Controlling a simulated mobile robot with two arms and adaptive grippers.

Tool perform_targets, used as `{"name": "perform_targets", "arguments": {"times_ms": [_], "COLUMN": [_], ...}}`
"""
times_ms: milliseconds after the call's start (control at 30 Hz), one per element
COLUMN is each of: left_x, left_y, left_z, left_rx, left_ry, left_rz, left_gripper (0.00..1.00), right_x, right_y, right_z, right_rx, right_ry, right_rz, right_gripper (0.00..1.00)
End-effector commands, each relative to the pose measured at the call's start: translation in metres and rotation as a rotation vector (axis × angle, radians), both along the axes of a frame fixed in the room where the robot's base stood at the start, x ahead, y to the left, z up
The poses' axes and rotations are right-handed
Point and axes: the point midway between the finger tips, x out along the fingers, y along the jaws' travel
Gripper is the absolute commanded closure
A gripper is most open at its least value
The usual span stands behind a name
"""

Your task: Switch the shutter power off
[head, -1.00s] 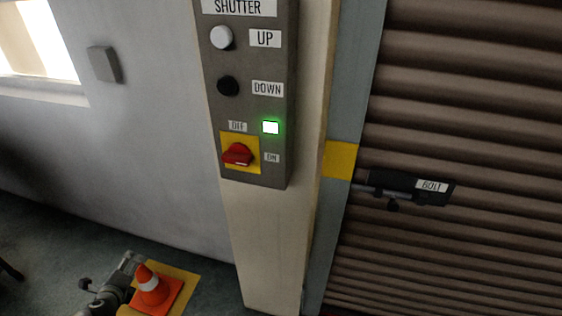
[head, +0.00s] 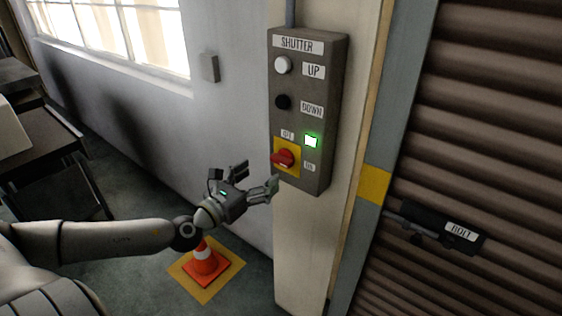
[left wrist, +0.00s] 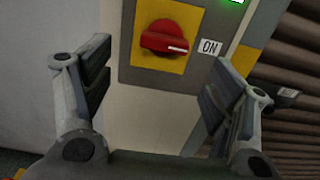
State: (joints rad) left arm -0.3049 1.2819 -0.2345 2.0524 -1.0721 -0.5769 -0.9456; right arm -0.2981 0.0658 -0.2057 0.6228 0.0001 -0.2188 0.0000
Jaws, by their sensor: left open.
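The grey shutter control box (head: 322,120) is fixed to a cream post. Its red rotary switch (head: 285,159) sits on a yellow plate, with an OFF label above and an ON label to its right. The switch handle lies roughly sideways, its pale mark toward ON in the left wrist view (left wrist: 165,38). A green light (head: 311,140) glows above the ON label. My left gripper (head: 257,178) is open and empty, just left of and below the switch, not touching it. In the left wrist view its fingers are spread, with the switch ahead and above between them. My right gripper is not in view.
A white UP button (head: 283,65) and a black DOWN button (head: 283,102) are higher on the box. The brown shutter (head: 490,120) with a bolt (head: 440,228) is to the right. An orange cone (head: 205,264) stands on the floor. Dark tables (head: 50,150) are at the left.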

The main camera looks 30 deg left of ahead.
Motion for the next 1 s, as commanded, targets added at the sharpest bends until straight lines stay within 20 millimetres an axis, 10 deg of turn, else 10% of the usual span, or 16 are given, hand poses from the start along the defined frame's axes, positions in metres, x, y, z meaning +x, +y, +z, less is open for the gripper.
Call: {"name": "perform_targets", "arguments": {"times_ms": [1000], "left_x": [0.089], "left_y": [-0.009], "left_z": [0.000], "left_rx": [-0.003], "left_ry": [0.000], "left_rz": [-0.004], "left_gripper": [0.21], "right_x": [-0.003], "right_y": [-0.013], "right_z": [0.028], "right_rx": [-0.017], "right_ry": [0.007], "right_rz": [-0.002], "right_gripper": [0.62]}}
